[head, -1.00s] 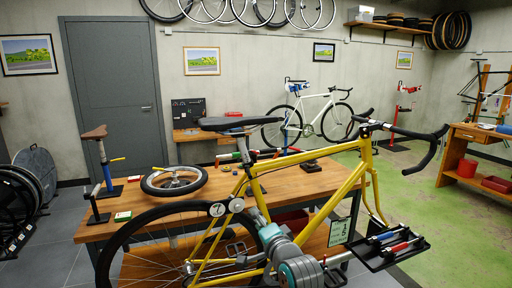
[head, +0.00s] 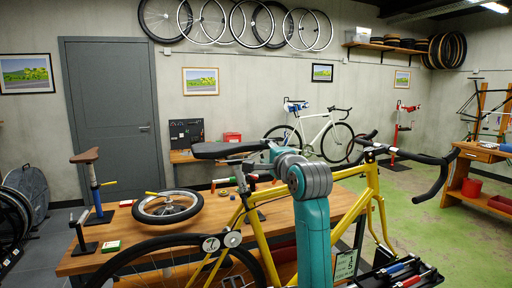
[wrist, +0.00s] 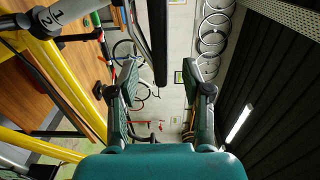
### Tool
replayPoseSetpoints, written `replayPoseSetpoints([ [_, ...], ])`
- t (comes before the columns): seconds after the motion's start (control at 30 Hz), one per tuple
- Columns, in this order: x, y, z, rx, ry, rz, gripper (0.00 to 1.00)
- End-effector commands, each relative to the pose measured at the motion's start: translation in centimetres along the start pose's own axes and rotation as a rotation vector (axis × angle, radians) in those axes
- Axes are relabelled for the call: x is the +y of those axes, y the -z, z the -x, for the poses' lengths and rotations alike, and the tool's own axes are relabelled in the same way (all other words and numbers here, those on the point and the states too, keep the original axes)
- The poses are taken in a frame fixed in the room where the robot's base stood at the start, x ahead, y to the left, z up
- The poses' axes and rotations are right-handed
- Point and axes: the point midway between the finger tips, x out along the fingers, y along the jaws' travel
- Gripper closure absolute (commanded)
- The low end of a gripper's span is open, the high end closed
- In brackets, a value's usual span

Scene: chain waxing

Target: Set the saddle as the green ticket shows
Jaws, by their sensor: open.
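The black saddle (head: 222,150) tops the seatpost of the yellow bike (head: 372,195). Its nose end lies behind my gripper (head: 258,165) in the head view. In the wrist view the saddle (wrist: 158,45) shows edge-on as a dark strip, its rails on its left. My gripper (wrist: 165,88) is open there, a finger on each side of that line; I cannot tell whether the saddle is between the jaws or beyond them. A green-edged ticket (head: 346,264) hangs below the bike's frame; its dark marks are too small to read surely.
The wooden workbench (head: 85,263) stands behind the bike, holding a small wheel (head: 168,206) and a brown saddle (head: 85,156) on a stand. A black tool tray (head: 435,280) is at lower right. The handlebar (head: 440,175) juts right. Green floor (head: 405,215) is open beyond.

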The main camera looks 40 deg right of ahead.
Motion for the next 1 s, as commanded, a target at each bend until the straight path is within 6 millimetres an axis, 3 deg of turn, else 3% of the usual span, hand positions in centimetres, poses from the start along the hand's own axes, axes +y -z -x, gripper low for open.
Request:
replayPoseSetpoints([
  [0.4, 0.0, 0.0, -7.0, 0.0, -0.001, 0.001, 0.51],
  [0.6, 0.1, 0.0, -8.4, 0.0, -0.001, 0.001, 0.51],
  [0.9, 0.0, 0.0, -8.7, 0.0, 0.001, 0.002, 0.51],
  [0.93, 0.0, 0.0, -8.7, 0.0, 0.001, 0.001, 0.54],
  [1.0, 0.0, 0.0, -8.6, 0.0, 0.001, 0.001, 0.71],
])
